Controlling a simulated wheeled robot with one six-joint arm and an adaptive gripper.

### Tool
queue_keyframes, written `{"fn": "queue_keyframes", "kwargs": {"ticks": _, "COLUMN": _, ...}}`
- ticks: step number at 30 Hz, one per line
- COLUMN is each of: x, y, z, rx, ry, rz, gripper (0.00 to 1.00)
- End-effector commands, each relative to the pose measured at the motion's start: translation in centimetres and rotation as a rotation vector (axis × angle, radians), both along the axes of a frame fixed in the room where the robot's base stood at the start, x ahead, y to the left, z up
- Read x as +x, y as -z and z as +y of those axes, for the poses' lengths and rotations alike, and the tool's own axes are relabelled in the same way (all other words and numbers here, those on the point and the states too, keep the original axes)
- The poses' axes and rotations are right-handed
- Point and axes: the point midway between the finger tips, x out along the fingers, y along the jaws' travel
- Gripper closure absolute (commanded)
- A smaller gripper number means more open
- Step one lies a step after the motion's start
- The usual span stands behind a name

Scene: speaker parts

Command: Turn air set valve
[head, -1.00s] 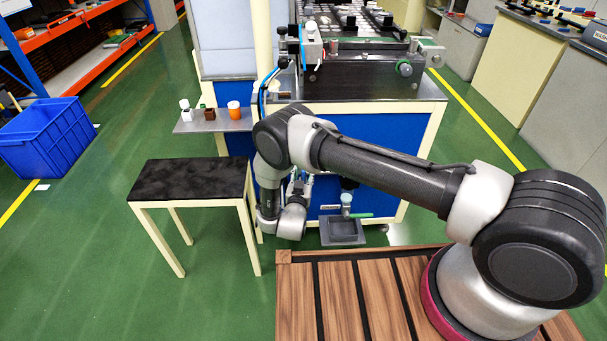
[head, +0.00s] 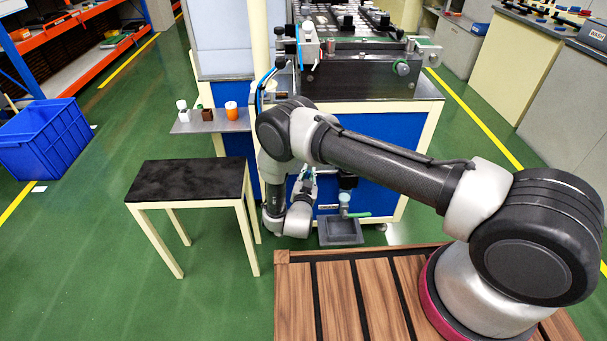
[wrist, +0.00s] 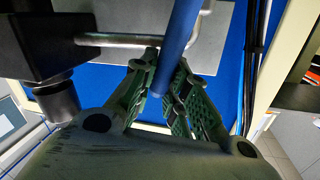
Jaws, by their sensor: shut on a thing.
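My gripper (wrist: 168,72) has green lattice fingers, closed around the lower end of a straight blue bar (wrist: 180,35) in the wrist view. The bar slants down between the fingers; their exact contact is partly hidden. A bent metal pipe (wrist: 118,40) runs from a black block (wrist: 40,40) towards the left fingertip. I cannot tell for sure which of these parts belongs to the air set valve. In the head view my gripper (head: 305,185) is small and partly hidden by my wrist, in front of the machine's blue front panel (head: 385,160).
A black-topped table (head: 190,180) stands left of my wrist. Dark cables (wrist: 258,50) run beside my fingers.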

Motion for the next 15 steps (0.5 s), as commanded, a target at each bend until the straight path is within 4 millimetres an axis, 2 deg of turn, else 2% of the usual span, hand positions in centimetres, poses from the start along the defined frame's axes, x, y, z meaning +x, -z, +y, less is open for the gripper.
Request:
{"fn": "queue_keyframes", "kwargs": {"ticks": 8, "x": -0.03, "y": 0.06, "z": -0.09, "rx": 0.01, "ry": 0.0, "rz": 0.001, "gripper": 1.0}}
{"fn": "queue_keyframes", "kwargs": {"ticks": 9, "x": -0.03, "y": 0.06, "z": -0.09, "rx": 0.01, "ry": 0.0, "rz": 0.001, "gripper": 0.81}}
{"fn": "queue_keyframes", "kwargs": {"ticks": 12, "x": -0.03, "y": 0.05, "z": -0.09, "rx": 0.01, "ry": 0.0, "rz": 0.001, "gripper": 0.63}}
{"fn": "queue_keyframes", "kwargs": {"ticks": 15, "x": -0.03, "y": 0.04, "z": -0.08, "rx": 0.01, "ry": 0.0, "rz": 0.001, "gripper": 0.62}}
